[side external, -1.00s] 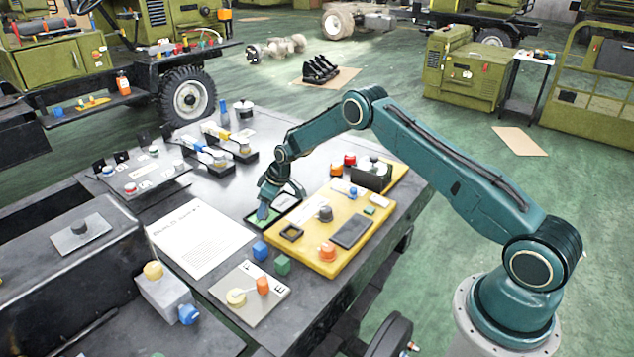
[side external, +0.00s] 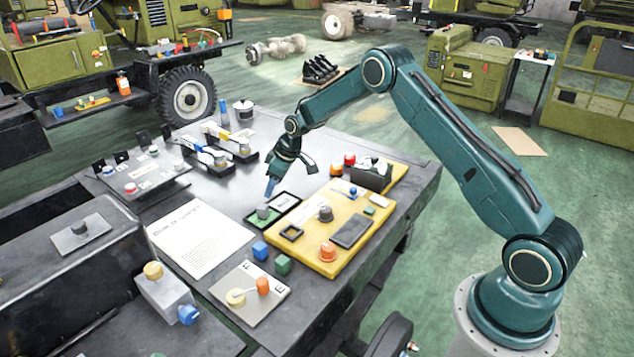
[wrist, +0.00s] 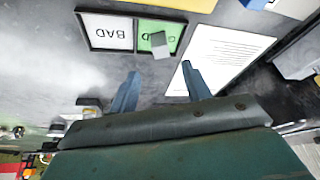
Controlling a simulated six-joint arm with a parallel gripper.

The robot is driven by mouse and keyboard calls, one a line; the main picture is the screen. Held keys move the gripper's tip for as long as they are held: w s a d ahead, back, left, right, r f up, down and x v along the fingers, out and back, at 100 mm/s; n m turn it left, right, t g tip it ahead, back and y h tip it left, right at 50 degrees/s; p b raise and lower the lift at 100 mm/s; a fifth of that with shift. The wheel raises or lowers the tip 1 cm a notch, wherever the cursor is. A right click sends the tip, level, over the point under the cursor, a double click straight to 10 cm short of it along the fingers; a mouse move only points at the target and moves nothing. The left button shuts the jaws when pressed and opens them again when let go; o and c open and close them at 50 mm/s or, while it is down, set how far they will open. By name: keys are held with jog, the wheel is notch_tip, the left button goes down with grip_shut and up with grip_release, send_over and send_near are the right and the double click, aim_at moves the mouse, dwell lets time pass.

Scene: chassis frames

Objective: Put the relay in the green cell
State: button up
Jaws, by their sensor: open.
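The relay, a small dark grey block (side external: 263,212), stands upright on the green cell (side external: 255,219) of a shallow black-framed tray. In the wrist view the relay (wrist: 159,46) covers part of the lettering on the green cell (wrist: 145,41). It sits toward the cell's edge nearest my gripper; its base is partly hidden. The white cell marked BAD (wrist: 108,32) beside it is empty. My gripper (side external: 272,188) is open and empty, raised above the tray and apart from the relay. Both blue fingers (wrist: 158,73) show in the wrist view with nothing between them.
A yellow board (side external: 325,250) with several parts lies right of the tray. A printed sheet (side external: 200,238) lies to the left. Two lever devices (side external: 230,140) stand behind; bare tabletop lies between.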

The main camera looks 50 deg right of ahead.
jog(key=shift+v, duration=1.7)
jog(key=s+a+r+m+h, duration=0.1)
jog(key=s+a+r, duration=0.3)
jog(key=s+r, duration=0.65)
jog(key=s+a+r+m, duration=0.1)
jog(key=s+a+r, duration=0.2)
jog(key=s+r, duration=0.7)
jog(key=s+a+r+m, duration=0.1)
jog(key=s+r, duration=0.1)
jog(key=s, duration=0.9)
jog(key=s+a+r+m+t, duration=0.1)
jog(key=s+a+r, duration=0.1)
jog(key=s, duration=1)
jog(key=shift+t+h, duration=0.3)
jog(key=shift+h, duration=0.1)
